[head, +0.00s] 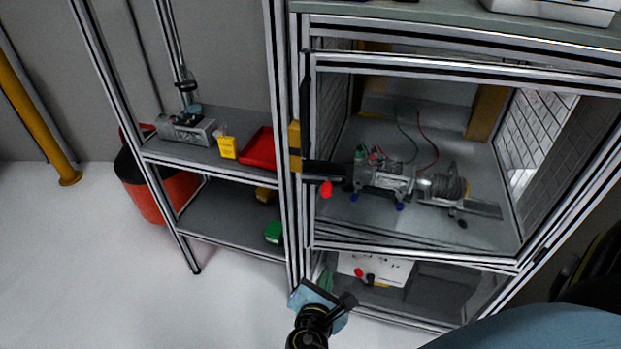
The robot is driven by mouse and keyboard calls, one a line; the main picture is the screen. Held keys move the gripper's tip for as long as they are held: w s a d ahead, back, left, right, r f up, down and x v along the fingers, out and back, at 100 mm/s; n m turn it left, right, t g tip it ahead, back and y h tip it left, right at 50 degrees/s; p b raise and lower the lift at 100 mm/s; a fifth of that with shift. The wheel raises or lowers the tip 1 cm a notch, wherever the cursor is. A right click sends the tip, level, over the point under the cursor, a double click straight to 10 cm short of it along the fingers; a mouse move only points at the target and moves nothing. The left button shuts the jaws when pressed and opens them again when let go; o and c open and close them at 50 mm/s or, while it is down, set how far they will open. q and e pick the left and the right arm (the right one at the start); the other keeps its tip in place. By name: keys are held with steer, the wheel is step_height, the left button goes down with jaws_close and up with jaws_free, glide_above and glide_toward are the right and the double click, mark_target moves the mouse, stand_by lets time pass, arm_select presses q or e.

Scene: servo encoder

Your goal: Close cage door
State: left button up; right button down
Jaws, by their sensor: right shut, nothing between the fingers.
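The cage (415,254) is an aluminium-framed box at the right of the head view, with mesh side walls. A framed door (460,68) appears to span its front. I cannot tell how far it stands from the frame. A yellow block (295,146) and a dark bar sit at the left front post. Inside the cage, a motor-like assembly (390,180) with red and green wires rests on the grey floor. My right gripper (332,294) is shut and empty, low in front of the cage's lower left corner. My left gripper is out of view.
A lower shelf (440,285) under the cage holds a white panel. At left, a two-level rack (215,205) carries a red tray (259,149), a yellow box (227,147) and a green item (273,232). A red bin (150,195) stands behind. White floor is clear at lower left.

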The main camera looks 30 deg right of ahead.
steer(key=w+a+r+n+t+h+p, duration=0.2)
steer(key=w+a+r+n+t+p, duration=0.15)
steer(key=r+n, duration=0.45)
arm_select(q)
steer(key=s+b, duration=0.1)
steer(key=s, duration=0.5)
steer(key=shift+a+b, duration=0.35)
arm_select(e)
steer(key=m, duration=0.2)
glide_toward(313, 190)
steer(key=x, duration=0.6)
steer(key=shift+w+d, duration=0.2)
steer(key=shift+w, duration=0.2)
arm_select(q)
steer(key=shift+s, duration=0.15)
arm_select(e)
steer(key=shift+d, duration=0.1)
